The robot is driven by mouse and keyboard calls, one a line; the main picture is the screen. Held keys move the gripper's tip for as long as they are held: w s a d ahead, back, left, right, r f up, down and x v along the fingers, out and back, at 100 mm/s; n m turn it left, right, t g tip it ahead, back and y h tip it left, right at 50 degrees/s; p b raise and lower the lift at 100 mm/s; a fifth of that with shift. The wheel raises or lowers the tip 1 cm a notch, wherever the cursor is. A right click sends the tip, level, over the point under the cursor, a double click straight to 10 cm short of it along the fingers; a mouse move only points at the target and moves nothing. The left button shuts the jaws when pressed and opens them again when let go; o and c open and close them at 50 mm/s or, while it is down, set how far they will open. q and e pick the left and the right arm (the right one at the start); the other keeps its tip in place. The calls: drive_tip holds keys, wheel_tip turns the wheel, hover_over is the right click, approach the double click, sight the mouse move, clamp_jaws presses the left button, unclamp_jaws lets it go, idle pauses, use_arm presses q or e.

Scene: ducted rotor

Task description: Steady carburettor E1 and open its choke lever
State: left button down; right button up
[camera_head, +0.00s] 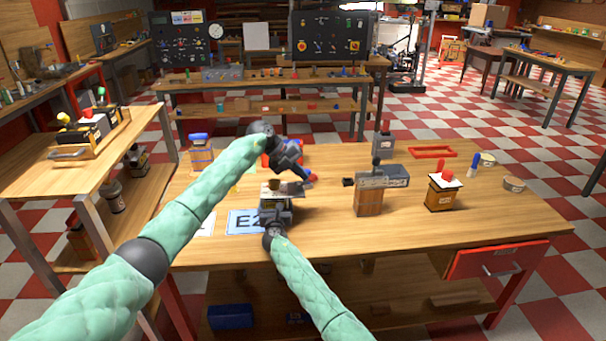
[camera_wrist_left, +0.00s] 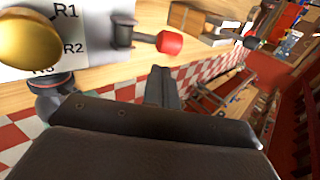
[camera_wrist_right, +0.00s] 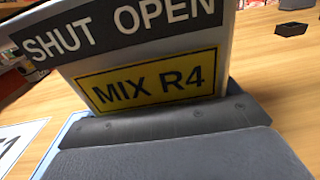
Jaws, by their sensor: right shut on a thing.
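A carburettor (camera_head: 270,191) with a pale labelled plate and a brass dome (camera_wrist_left: 25,38) stands near the table's front edge. A red-tipped lever (camera_wrist_left: 168,42) sticks out from its side in the left wrist view. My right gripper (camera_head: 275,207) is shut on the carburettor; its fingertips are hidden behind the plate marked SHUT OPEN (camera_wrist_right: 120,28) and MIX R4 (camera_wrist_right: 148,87). My left gripper (camera_head: 303,173) is above and beside the carburettor. Its fingers (camera_wrist_left: 162,85) look closed together, empty, and apart from the red tip. I cannot read an E1 mark on the carburettor.
A blue E2 card (camera_head: 240,224) lies left of the carburettor. A wooden-based device (camera_head: 369,198) stands to its right, with a red-topped block (camera_head: 443,190) farther right. A red frame (camera_head: 433,152) lies behind. The table's front right is clear.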

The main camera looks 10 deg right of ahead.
drive_tip(key=shift+f, duration=0.1)
use_arm(q)
drive_tip(key=s+d+v, duration=0.1)
drive_tip(key=v, duration=1)
drive_tip(key=shift+s+a+r, duration=0.35)
drive_tip(key=shift+s+r, duration=0.05)
drive_tip(key=shift+r, duration=0.3)
use_arm(e)
drive_tip(key=o, duration=1)
